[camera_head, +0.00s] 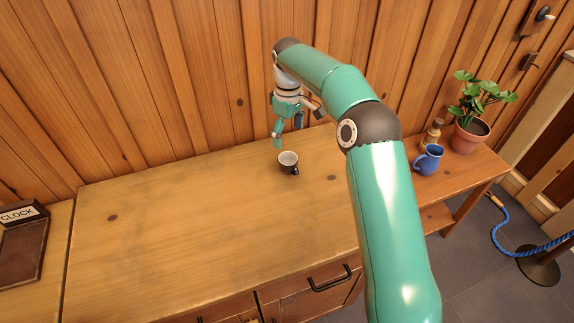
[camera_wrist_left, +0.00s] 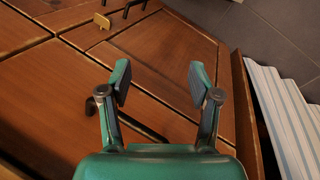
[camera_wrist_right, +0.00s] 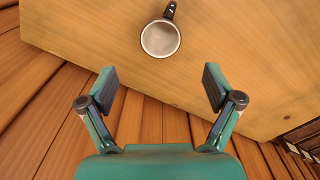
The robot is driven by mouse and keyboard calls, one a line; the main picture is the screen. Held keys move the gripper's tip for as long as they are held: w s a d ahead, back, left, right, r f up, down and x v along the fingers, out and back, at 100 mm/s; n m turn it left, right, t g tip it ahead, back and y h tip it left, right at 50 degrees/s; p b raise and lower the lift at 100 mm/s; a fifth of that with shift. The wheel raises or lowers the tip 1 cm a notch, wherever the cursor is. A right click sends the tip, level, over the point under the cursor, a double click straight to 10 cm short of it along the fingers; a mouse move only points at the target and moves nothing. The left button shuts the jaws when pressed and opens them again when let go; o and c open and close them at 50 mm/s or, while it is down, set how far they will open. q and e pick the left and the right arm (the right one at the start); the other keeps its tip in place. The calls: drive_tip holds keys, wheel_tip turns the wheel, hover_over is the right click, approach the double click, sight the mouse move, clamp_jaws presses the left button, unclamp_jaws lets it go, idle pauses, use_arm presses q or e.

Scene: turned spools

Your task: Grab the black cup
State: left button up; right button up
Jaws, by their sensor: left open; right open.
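The black cup (camera_head: 289,164) has a white inside and stands upright on the wooden counter (camera_head: 190,220), near its back edge. In the right wrist view the cup (camera_wrist_right: 160,38) shows from above, ahead of the fingers, with its handle at the top right. My right gripper (camera_head: 288,140) is open and empty, above and behind the cup; its open fingers also show in the right wrist view (camera_wrist_right: 158,88). The cup is not between the fingers. My left gripper (camera_wrist_left: 160,85) is open and empty, facing wooden drawer fronts; it does not show in the head view.
The counter left of the cup is clear. A plank wall stands behind.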

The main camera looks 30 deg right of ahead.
hover_over(289, 162)
drive_tip(key=s+a, duration=0.1)
drive_tip(key=s, duration=0.1)
drive_tip(key=f, duration=0.6)
drive_tip(key=shift+w+a+f, duration=0.15)
drive_tip(key=shift+w+f, duration=0.1)
drive_tip(key=shift+f, duration=0.1)
wheel_tip(289, 162, down, 4)
drive_tip(key=shift+s+f+p, duration=0.15)
drive_tip(key=shift+f+p, duration=0.1)
drive_tip(key=shift+p, duration=0.5)
drive_tip(key=shift+f, duration=0.45)
drive_tip(key=c, duration=1.3)
